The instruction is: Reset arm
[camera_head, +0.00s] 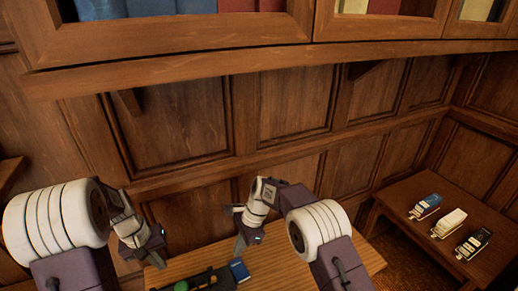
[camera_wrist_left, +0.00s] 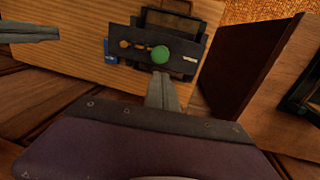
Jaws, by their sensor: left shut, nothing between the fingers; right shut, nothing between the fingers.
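My left gripper (camera_head: 154,260) hangs at the left end of the wooden table, shut and empty. In the left wrist view a grey finger (camera_wrist_left: 162,92) points up toward the dark device on the table; another grey bar (camera_wrist_left: 30,34) enters from the left edge. My right gripper (camera_head: 240,252) is shut and empty, pointing down above the table near its back edge. Neither gripper touches an object that I can see.
The wooden table (camera_head: 288,262) carries a dark device with a green round part (camera_wrist_left: 160,53) and a blue box (camera_head: 239,270). A side table (camera_head: 405,205) at the right holds three small labelled items. A shelf (camera_head: 190,55) with books overhangs the panelled wall.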

